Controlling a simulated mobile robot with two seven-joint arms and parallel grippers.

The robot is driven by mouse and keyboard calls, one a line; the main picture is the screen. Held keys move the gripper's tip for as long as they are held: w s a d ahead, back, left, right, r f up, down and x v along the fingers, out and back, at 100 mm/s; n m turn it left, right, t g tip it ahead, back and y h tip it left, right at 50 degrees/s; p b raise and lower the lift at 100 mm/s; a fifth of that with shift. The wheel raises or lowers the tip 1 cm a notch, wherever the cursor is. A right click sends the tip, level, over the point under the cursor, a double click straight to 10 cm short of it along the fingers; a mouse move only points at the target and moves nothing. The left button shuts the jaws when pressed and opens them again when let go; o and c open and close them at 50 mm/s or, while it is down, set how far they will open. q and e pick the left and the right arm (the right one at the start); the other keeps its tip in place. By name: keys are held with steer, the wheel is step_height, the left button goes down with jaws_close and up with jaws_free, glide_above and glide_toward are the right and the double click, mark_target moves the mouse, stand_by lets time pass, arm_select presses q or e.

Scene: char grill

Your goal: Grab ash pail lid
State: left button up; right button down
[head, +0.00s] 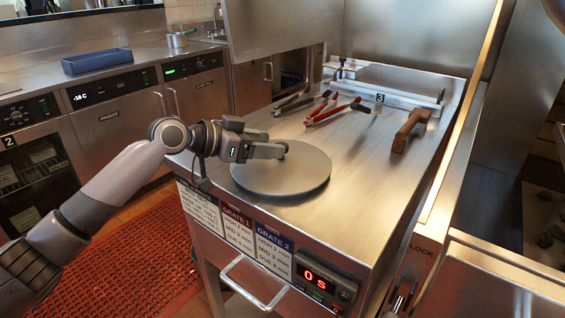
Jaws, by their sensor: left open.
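A round, flat grey lid (285,179), which looks like the ash pail lid, lies on the steel work surface (365,195) near its front left. My left gripper (284,150) reaches in from the left over the lid's back left part. Its jaws are open, with the fingertips close to the upper side of the lid near its middle. The fingers hide any handle there, and I cannot tell whether they touch the lid. No pail shows in this view. My right gripper is not in view.
Red-handled tongs (330,110) and dark-handled tongs (292,103) lie behind the lid. A brown wooden-handled tool (409,130) lies to the right. A blue tray (97,61) sits on the far left counter. A raised metal edge (462,130) borders the surface's right side.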

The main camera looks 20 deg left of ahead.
arm_select(q)
steer(key=x, duration=0.4)
steer(key=shift+d, duration=0.15)
steer(key=shift+c, duration=0.2)
steer(key=c, duration=1.1)
steer(key=shift+r, duration=0.1)
